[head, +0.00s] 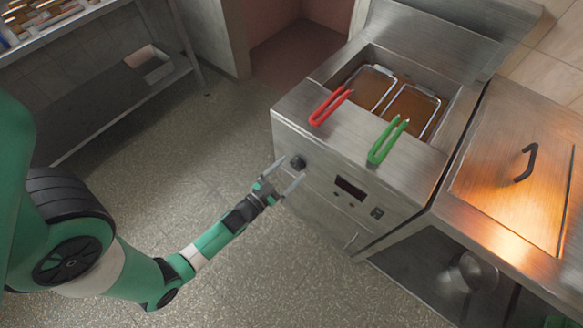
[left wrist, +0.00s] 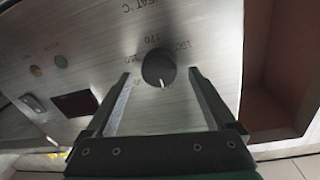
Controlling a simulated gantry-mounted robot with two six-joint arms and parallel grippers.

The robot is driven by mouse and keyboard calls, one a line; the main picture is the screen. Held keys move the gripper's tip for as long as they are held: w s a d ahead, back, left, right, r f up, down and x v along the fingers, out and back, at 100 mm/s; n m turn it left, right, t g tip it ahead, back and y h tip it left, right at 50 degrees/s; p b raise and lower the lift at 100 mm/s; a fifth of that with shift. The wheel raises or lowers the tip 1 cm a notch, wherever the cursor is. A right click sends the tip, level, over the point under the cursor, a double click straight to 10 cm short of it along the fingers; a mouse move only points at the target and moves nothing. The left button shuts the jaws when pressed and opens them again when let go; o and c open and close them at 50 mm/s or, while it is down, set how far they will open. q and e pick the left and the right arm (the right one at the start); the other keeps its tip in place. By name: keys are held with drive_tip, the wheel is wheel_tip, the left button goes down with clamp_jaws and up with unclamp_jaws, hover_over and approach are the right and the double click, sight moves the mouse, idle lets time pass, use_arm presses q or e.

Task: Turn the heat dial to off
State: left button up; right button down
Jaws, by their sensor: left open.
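The heat dial (head: 298,162) is a round black knob on the steel front panel of the fryer (head: 350,145). In the left wrist view the dial (left wrist: 159,69) has a white pointer mark aimed down in the picture, with printed numbers and a heat label around it. My left gripper (head: 289,176) is open at the panel. In the left wrist view its two fingers (left wrist: 160,80) stand on either side of the dial with clear gaps, and they do not appear to touch it. My right gripper is not in view.
A dark display (head: 350,188) and small buttons sit right of the dial. Red (head: 330,106) and green (head: 388,141) basket handles overhang the fryer top. A steel counter with a lidded section (head: 515,170) stands at right.

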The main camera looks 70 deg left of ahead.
use_arm(q)
drive_tip(key=p+v, duration=0.2)
drive_tip(key=v, duration=0.8)
drive_tip(key=shift+s+d, duration=0.15)
drive_tip(key=shift+s, duration=0.15)
